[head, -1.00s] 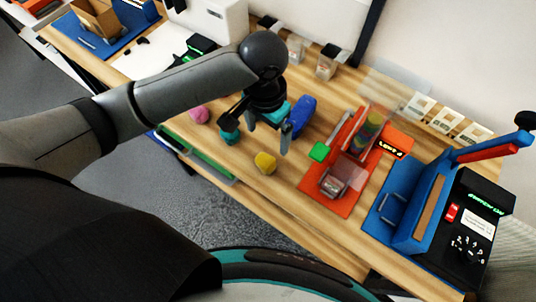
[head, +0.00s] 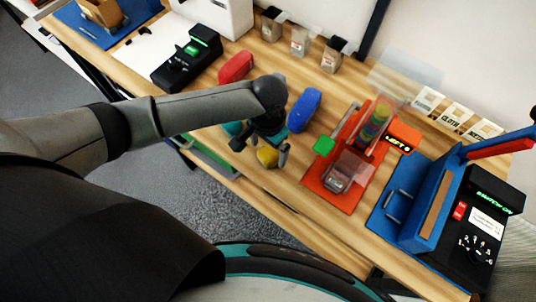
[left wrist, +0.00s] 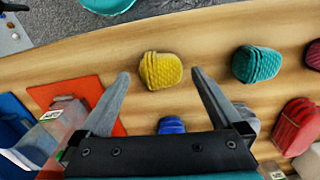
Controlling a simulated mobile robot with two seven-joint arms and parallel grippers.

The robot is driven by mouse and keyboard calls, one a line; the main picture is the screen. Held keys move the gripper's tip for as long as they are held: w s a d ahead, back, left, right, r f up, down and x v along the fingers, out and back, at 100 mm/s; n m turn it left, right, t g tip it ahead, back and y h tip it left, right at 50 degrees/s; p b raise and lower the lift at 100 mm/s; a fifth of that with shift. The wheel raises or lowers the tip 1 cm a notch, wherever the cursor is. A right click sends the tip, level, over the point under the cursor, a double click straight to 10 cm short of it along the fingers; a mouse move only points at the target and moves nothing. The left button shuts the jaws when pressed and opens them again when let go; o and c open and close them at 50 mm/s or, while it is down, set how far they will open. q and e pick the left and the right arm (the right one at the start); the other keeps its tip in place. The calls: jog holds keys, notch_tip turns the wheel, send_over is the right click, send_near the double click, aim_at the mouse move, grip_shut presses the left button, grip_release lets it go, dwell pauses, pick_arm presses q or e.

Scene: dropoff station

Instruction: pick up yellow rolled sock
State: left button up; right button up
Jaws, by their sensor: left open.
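The yellow rolled sock (left wrist: 161,71) lies on the wooden table in the left wrist view, ahead of and between the two open fingers. In the head view the yellow sock (head: 267,157) shows just below my left gripper (head: 264,153), partly covered by it. My left gripper (left wrist: 158,85) is open with nothing between its fingers, and the fingertips appear short of the sock. A teal rolled sock (left wrist: 257,64) lies to the right of the yellow one in the wrist view. My right gripper is in neither view.
A blue rolled sock (head: 304,108) and a red one (head: 236,67) lie behind the gripper. An orange mat (head: 310,182) with a clear-sided device is to the right, and beyond it a blue folding stand (head: 405,205). The table's front edge is close to the yellow sock.

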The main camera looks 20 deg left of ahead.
pick_arm(q)
jog(key=shift+f, duration=1.4)
jog(key=shift+c, duration=0.4)
jog(key=c, duration=1.2)
jog(key=shift+o, duration=0.2)
jog(key=shift+r, duration=0.1)
